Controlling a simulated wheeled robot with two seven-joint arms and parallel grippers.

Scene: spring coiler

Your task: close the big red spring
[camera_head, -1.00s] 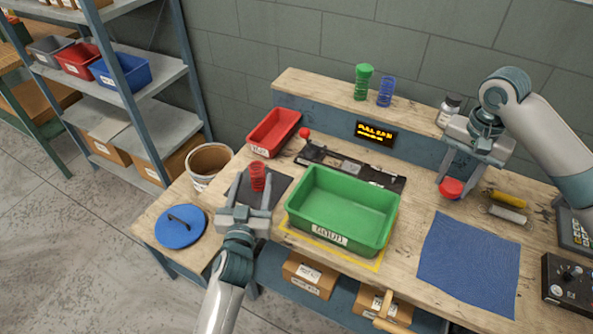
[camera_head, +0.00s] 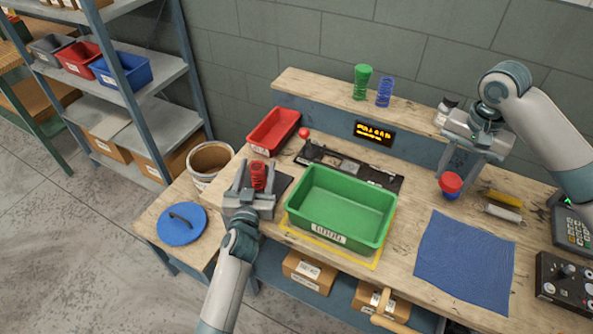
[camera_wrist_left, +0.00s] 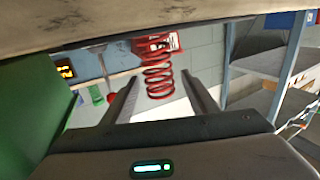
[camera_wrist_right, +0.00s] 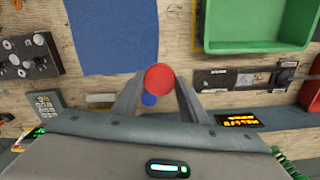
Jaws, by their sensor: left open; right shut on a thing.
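The big red spring (camera_head: 258,176) stands upright on a dark mat at the left of the bench. It also shows in the left wrist view (camera_wrist_left: 157,75), its coils spread apart. My left gripper (camera_wrist_left: 161,82) is open, with one finger on each side of the spring in that view; I cannot tell whether they touch it. My right gripper (camera_wrist_right: 160,84) is shut on a round red piece (camera_wrist_right: 159,77), over the right part of the bench. A blue round part (camera_wrist_right: 149,99) shows beneath the red piece; I cannot tell whether they are joined.
A green bin (camera_head: 340,210) stands right of the spring, and a red tray (camera_head: 273,131) lies behind it. A green spring (camera_head: 362,82) and a blue spring (camera_head: 384,92) stand on the back ledge. A blue cloth (camera_head: 465,260) lies at the front right.

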